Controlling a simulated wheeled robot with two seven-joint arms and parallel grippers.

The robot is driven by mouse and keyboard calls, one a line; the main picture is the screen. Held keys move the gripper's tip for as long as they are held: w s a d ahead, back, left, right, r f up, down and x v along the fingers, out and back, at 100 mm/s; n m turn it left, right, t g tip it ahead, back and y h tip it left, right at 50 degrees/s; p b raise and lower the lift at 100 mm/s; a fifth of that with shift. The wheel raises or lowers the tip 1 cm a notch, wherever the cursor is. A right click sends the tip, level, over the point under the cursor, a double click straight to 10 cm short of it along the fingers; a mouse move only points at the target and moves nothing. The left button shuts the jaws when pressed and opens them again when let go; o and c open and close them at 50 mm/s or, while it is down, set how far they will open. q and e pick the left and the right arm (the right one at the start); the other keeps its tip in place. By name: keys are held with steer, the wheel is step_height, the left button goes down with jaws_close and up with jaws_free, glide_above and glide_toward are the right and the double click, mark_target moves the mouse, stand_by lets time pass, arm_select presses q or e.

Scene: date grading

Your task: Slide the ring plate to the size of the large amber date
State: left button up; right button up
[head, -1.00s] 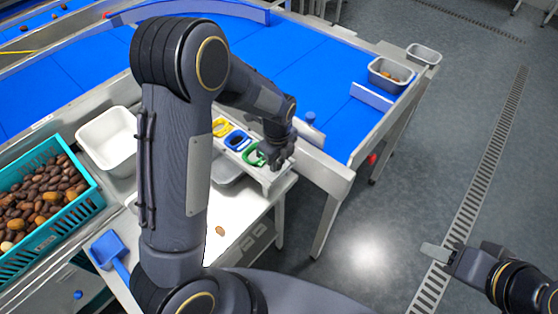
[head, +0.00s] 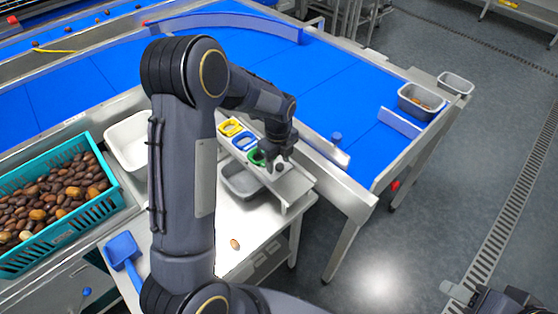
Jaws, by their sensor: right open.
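A row of yellow (head: 230,127), blue (head: 244,141) and green (head: 256,157) rings lies on a long pale grey rail (head: 294,188). I cannot tell the ring plate apart from the rail. My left gripper (head: 277,163) is at the rail beside the green ring, partly covering it. Its fingers are too small and dark to show whether they are open or shut. An amber-brown date (head: 235,244) lies alone on the white table in front of the rail. My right gripper (head: 458,291) is open and empty over the floor at the lower right.
A teal crate (head: 75,229) of dates stands at the left, with a white bin (head: 121,142) behind it. A blue scoop (head: 122,249) lies at the table's left. A grey tray (head: 238,181) is beside the rail. The blue conveyor (head: 290,65) runs behind.

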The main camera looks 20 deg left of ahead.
arm_select(q)
steer(key=shift+d, duration=0.1)
step_height(320, 180, up, 7)
steer(key=shift+f+b, duration=0.15)
steer(key=shift+b, duration=0.25)
steer(key=shift+r, duration=0.55)
steer(key=shift+s, duration=0.1)
steer(key=s+d+r+n+t+h, duration=0.1)
steer(key=s+r+n+t+h, duration=0.1)
steer(key=s+r+n, duration=0.5)
steer(key=s+r+n+t+h, duration=0.1)
steer(key=s+r+n+t, duration=0.15)
steer(key=s+n, duration=0.8)
steer(key=s+d+f+n+t, duration=0.1)
steer(key=s+d+n, duration=0.2)
steer(key=s+n, duration=0.3)
steer(key=shift+s+n+h, duration=0.35)
steer(key=shift+s+h, duration=0.05)
steer(key=shift+s, duration=0.75)
steer(key=shift+a, duration=0.1)
steer(key=shift+c, duration=0.4)
